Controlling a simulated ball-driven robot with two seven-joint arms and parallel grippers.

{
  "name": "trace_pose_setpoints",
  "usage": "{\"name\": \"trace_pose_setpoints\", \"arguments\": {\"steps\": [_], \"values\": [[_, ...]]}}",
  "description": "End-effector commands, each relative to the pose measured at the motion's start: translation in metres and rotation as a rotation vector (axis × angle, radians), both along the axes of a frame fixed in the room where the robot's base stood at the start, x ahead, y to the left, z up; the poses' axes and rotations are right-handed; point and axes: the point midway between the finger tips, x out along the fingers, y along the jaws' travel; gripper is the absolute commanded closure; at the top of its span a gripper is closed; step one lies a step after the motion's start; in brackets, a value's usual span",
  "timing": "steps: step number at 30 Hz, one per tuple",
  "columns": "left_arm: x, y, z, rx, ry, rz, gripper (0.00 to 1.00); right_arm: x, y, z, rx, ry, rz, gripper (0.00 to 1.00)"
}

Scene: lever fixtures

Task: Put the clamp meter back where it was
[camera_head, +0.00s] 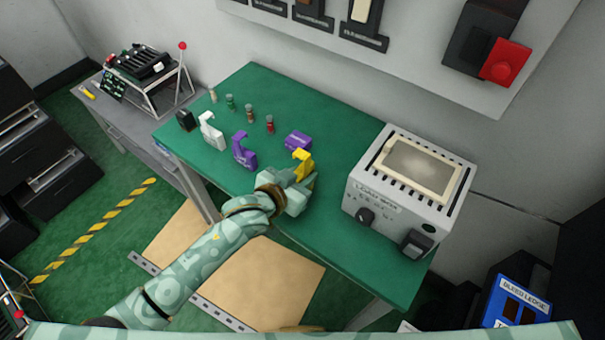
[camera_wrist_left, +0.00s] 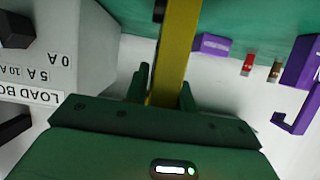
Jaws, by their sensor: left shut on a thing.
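My left gripper (camera_head: 296,183) is over the front part of the green bench and is shut on a yellow clamp meter (camera_head: 303,163). In the left wrist view the yellow clamp meter (camera_wrist_left: 176,45) stands between the two fingers of the left gripper (camera_wrist_left: 163,92). I cannot tell whether it touches the bench. A purple clamp meter (camera_head: 243,152) and a white clamp meter (camera_head: 210,131) stand to its left on the bench. The purple one also shows in the left wrist view (camera_wrist_left: 300,82). My right gripper is not in view.
The green bench (camera_head: 335,120) also holds a grey load box (camera_head: 385,215) to the right, a purple block (camera_head: 298,141) just behind the gripper, a black object (camera_head: 185,120) and several small vials (camera_head: 250,113). A wall panel with a red handle (camera_head: 507,62) is behind.

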Motion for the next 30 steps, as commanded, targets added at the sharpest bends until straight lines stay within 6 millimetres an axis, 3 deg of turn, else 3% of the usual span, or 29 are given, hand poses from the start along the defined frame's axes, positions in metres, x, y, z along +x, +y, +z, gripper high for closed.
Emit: {"name": "trace_pose_setpoints", "arguments": {"steps": [1, 3, 14, 24, 30], "values": [[0.000, 0.000, -0.001, 0.000, 0.000, 0.000, 0.67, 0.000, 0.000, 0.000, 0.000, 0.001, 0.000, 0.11], [0.000, 0.000, -0.001, 0.000, 0.000, 0.000, 0.53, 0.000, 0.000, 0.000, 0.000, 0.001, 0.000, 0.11], [-0.004, 0.003, 0.005, 0.002, 0.000, 0.001, 0.53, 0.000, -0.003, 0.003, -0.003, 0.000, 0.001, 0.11], [-0.060, 0.043, 0.034, 0.002, 0.001, 0.000, 0.53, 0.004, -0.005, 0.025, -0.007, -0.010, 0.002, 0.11], [-0.084, 0.061, 0.045, 0.001, 0.002, 0.000, 0.53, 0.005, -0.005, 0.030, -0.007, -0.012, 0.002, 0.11]]}}
